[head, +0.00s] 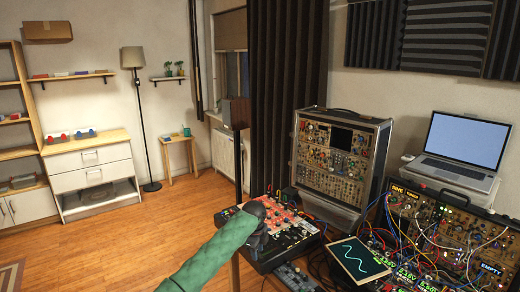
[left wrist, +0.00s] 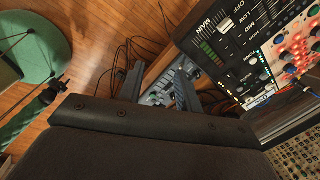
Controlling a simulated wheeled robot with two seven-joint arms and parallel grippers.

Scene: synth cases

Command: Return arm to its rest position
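My left arm, in a green sleeve, reaches in from the bottom of the head view. Its dark left gripper (head: 258,222) overlaps the left part of a black mixer (head: 291,234) with red and white knobs. The head view hides its fingertips. In the left wrist view, the two fingers of the left gripper (left wrist: 158,82) stand apart with nothing held between them. A small grey device with buttons (left wrist: 160,94) shows beyond the gap. My right gripper is in neither view.
The mixer fills the upper right of the left wrist view. A synth case (head: 333,160), a small screen with a wave (head: 358,260), patch cables and a laptop (head: 466,140) crowd the right. Wooden floor (head: 120,240) lies clear at left. A dark curtain (head: 286,90) hangs behind.

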